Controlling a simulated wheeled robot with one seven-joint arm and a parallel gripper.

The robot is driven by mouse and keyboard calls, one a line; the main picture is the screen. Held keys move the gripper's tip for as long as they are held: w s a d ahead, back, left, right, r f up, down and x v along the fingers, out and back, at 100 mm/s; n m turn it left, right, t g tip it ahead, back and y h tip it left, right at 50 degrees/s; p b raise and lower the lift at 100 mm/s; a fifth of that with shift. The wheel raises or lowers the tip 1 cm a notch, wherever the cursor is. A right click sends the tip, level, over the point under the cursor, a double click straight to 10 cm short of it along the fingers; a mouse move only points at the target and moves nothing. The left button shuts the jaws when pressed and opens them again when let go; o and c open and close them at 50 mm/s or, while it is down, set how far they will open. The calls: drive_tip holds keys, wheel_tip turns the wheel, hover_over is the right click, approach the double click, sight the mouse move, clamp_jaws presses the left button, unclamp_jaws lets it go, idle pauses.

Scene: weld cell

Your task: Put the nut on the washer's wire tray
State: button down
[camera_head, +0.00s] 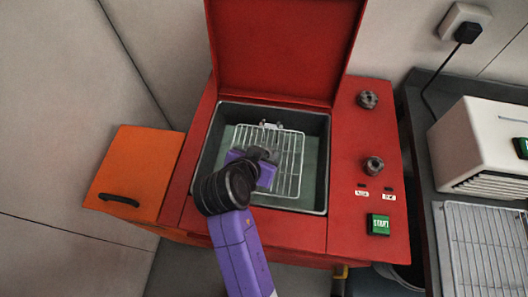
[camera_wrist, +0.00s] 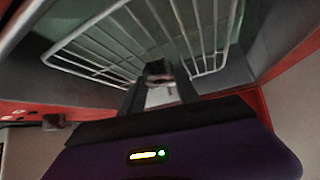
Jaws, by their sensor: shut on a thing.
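The red washer (camera_head: 330,240) stands with its lid (camera_head: 285,45) raised and its grey basin open. The white wire tray (camera_head: 289,165) sits in the basin; its wires also show in the wrist view (camera_wrist: 80,65). My gripper (camera_wrist: 159,82) is inside the basin opening, over the left part of the tray in the head view. Its two dark fingers are shut on a small dark thing, apparently the nut (camera_wrist: 157,70). My arm and gripper body hide the nut in the head view. I cannot tell whether it touches the tray.
An orange side box (camera_head: 140,165) with a black handle adjoins the washer's left. Two knobs (camera_head: 373,166) and a green START button (camera_head: 378,224) are on the right panel. A white machine (camera_head: 480,145) and a wire rack (camera_head: 485,250) stand farther right. The tray's right side is clear.

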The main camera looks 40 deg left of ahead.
drive_tip(key=shift+f, duration=0.15)
drive_tip(key=c, duration=0.9)
unclamp_jaws()
drive_tip(key=shift+r, duration=0.25)
drive_tip(key=v, duration=1.2)
drive_tip(key=shift+b, duration=0.3)
drive_tip(key=shift+f, duration=0.1)
